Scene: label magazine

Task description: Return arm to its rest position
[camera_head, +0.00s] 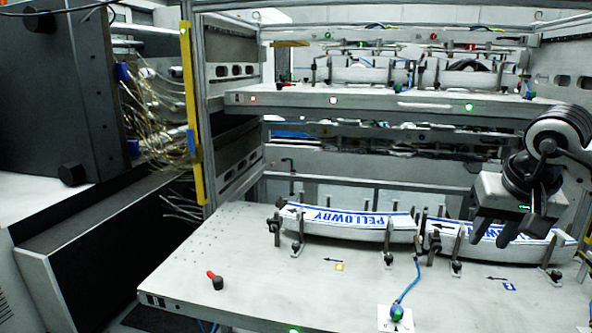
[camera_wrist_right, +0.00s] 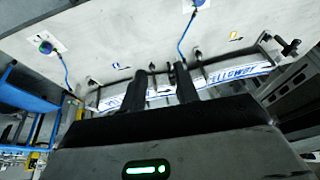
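My right gripper (camera_head: 498,230) is at the right of the head view, above the label magazine on the lower shelf. In the right wrist view its two dark fingers (camera_wrist_right: 160,82) stand apart with nothing between them, so it is open and empty. A stack of white labels with blue PELLOWBY lettering (camera_head: 350,222) lies in the left holder. A second label stack (camera_head: 450,232) lies in the right holder, partly hidden behind my right gripper. Lettered labels also show beyond the fingers in the right wrist view (camera_wrist_right: 232,74). My left gripper is not in view.
A blue cable runs to a connector (camera_head: 397,312) at the front. An upper shelf (camera_head: 300,101) and a yellow post (camera_head: 191,110) stand close by. The shelf's front left is mostly clear.

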